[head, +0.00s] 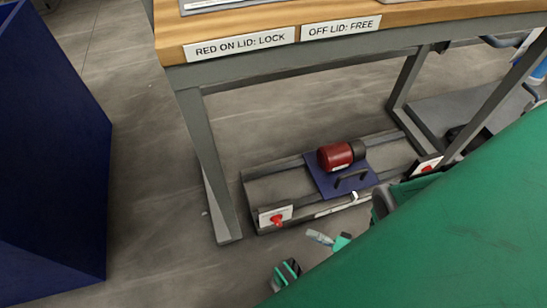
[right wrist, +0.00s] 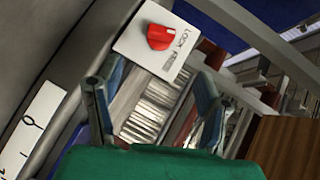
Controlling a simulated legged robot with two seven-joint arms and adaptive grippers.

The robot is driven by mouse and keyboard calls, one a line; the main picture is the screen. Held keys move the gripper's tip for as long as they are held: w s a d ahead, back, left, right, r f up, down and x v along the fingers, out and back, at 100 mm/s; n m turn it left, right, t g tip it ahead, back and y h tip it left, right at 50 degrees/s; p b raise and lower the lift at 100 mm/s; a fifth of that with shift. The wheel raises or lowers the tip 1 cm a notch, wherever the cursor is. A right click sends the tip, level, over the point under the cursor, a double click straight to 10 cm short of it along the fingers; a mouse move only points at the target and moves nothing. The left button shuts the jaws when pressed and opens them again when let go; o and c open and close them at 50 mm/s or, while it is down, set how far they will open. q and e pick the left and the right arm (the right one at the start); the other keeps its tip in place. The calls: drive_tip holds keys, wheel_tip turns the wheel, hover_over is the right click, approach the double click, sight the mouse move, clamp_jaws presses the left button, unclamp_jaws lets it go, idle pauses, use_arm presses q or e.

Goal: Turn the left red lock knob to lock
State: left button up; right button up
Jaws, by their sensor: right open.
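The left red lock knob (head: 277,218) sits on a white plate at the near left end of a low grey rail frame (head: 250,190) under the table. In the right wrist view a red knob (right wrist: 158,37) sits on a white plate marked "Lock" and "Free"; its exact setting is hard to tell. My right gripper (head: 306,252) is low, just in front of and to the right of the left knob in the head view. It is open and empty; its fingers (right wrist: 150,82) stand apart, with the knob beyond their tips. My left gripper is not in view.
A red motor-like part (head: 340,155) rests on a blue plate with a dark handle. A second red knob (head: 427,168) is at the right end. The table (head: 190,75) has a leg left of the frame. A blue box (head: 50,150) stands at left; floor between is clear.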

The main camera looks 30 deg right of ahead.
sight(280, 221)
drive_tip(key=b+x, duration=0.3)
drive_tip(key=x, duration=1)
drive_tip(key=shift+w+a, duration=0.15)
drive_tip(key=shift+w, duration=0.15)
